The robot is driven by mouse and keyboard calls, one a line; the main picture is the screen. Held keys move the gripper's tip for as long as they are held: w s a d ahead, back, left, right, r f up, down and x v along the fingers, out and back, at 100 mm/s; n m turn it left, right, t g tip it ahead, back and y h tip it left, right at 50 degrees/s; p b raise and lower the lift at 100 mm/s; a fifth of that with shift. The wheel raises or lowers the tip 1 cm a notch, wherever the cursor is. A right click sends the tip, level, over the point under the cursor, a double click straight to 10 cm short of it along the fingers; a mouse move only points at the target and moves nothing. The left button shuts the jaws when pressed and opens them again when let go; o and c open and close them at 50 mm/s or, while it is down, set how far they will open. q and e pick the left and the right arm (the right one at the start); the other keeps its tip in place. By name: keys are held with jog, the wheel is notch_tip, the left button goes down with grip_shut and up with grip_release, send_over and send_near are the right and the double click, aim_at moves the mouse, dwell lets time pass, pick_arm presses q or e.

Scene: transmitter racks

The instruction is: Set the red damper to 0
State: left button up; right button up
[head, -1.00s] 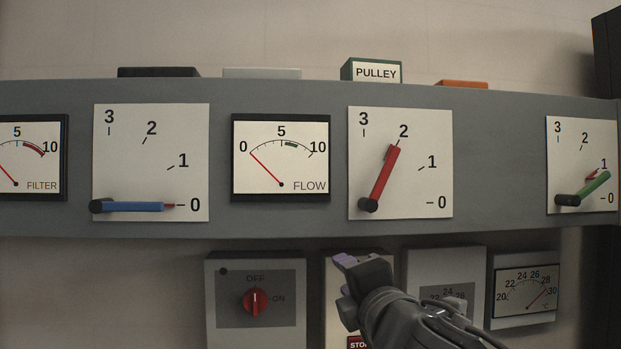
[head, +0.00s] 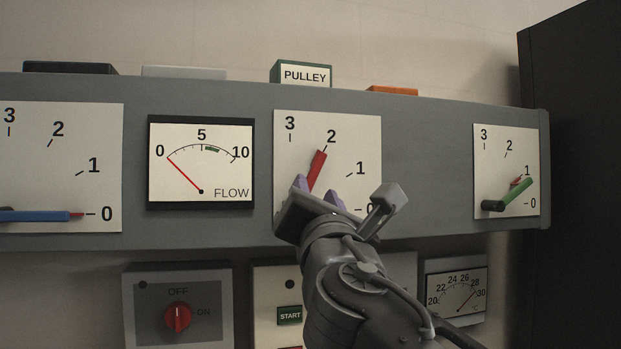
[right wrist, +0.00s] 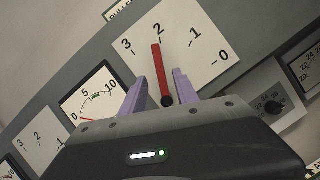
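The red damper lever (head: 317,170) is on a white plate (head: 350,131) marked 3, 2, 1 and 0. Its tip points close to 2. In the right wrist view the red lever (right wrist: 157,65) also points at 2, with its dark pivot at the bottom. My right gripper (head: 318,192) is in front of the lower part of this plate and hides the pivot. Its two purple fingers (right wrist: 160,85) are apart, one on each side of the lever's lower part, with gaps visible in the wrist view. My left gripper is not in view.
A blue lever (head: 40,216) at 0 is on the left, beside the FLOW gauge (head: 201,163). A green lever (head: 516,197) near 1 is on the right. Below are a red OFF/ON knob (head: 177,317) and a START button (head: 290,316). A dark cabinet (head: 575,180) stands at right.

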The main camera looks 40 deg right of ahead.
aim_at(311, 181)
jog(key=p+x, duration=0.2)
jog(key=x, duration=0.5)
jog(key=shift+c, duration=0.4)
grip_shut()
dwell(0.9)
